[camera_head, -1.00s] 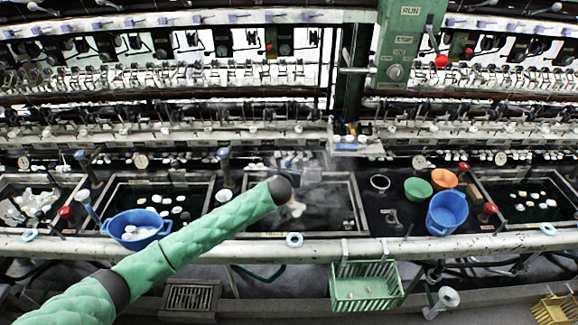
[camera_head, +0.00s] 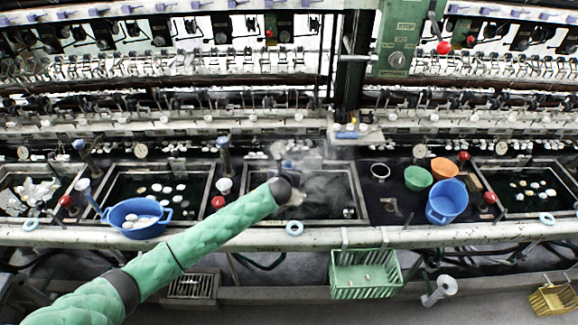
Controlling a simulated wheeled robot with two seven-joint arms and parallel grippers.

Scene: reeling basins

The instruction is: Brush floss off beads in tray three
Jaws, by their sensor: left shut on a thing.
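My left arm comes in from the lower left, and its dark wrist end hangs over the steaming third basin from the left (camera_head: 357,190). The left gripper (camera_head: 296,198) is mostly hidden behind the wrist. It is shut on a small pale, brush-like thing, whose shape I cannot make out. The third basin holds dark water under steam, with a few pale specks near its right side. The second basin (camera_head: 107,188) holds several white oval beads (camera_head: 167,189). My right gripper is not in view.
A blue bowl with white pieces (camera_head: 137,232) stands left on the front ledge. Green (camera_head: 418,178), orange (camera_head: 444,167) and blue (camera_head: 446,201) containers stand right of the third basin. A green basket (camera_head: 365,292) hangs in front. The reeling machine fills the back.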

